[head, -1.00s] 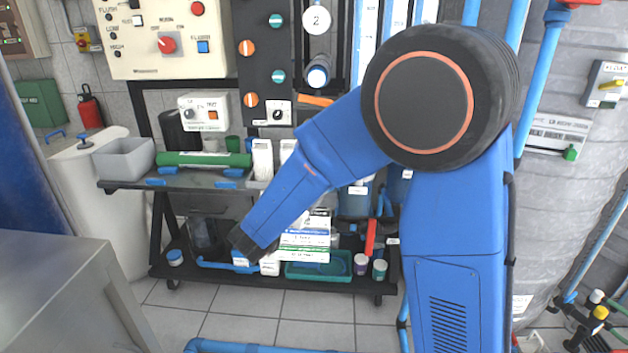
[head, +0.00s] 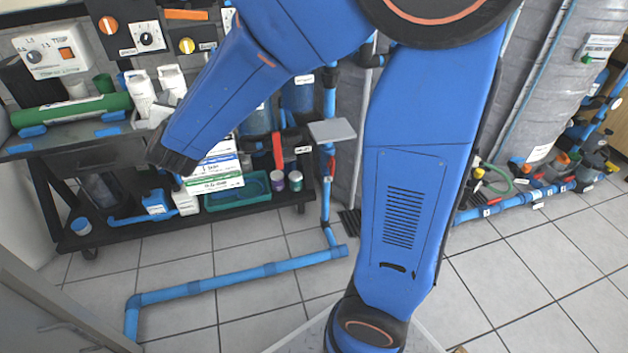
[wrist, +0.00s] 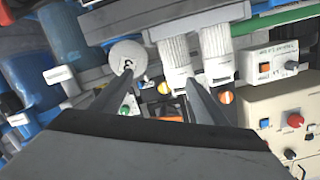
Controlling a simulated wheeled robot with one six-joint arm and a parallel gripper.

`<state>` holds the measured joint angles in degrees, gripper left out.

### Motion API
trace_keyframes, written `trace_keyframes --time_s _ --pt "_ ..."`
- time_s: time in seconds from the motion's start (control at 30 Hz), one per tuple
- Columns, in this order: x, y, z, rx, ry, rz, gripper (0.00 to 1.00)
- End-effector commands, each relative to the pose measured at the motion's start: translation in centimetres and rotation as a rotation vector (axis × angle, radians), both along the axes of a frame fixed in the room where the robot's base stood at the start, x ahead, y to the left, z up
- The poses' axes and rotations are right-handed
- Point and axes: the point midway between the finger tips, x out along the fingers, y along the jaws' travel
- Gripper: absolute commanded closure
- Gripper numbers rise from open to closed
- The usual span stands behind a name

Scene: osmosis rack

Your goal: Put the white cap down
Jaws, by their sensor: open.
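My gripper (wrist: 158,77) is open in the wrist view, with nothing visible between its fingers. The bottles (head: 142,90) also show on the shelf in the head view. I cannot tell which white cap is the task's.
A green cylinder (head: 75,110) lies on the dark shelf. A control box (head: 52,50) stands behind it. Below are cartons (head: 215,175) and a green tray (head: 240,192). A small grey plate (head: 332,131) stands right of the rack.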

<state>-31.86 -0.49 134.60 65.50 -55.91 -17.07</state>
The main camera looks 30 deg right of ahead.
Motion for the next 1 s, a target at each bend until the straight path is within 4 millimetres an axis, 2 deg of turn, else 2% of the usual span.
trace_keyframes --time_s 0.1,0.27,0.47,0.67,1.0 --pt "-0.7 -0.1 1.8 0.043 0.032 0.146 0.32" --pt "-3.2 0.1 2.9 0.059 0.111 0.335 0.32" --pt "-8.8 -0.6 2.6 0.027 0.255 0.521 0.32" --pt "-16.4 -3.1 0.5 -0.044 0.456 0.634 0.32" --pt "-31.3 -11.1 -5.0 -0.169 0.875 0.615 0.32"
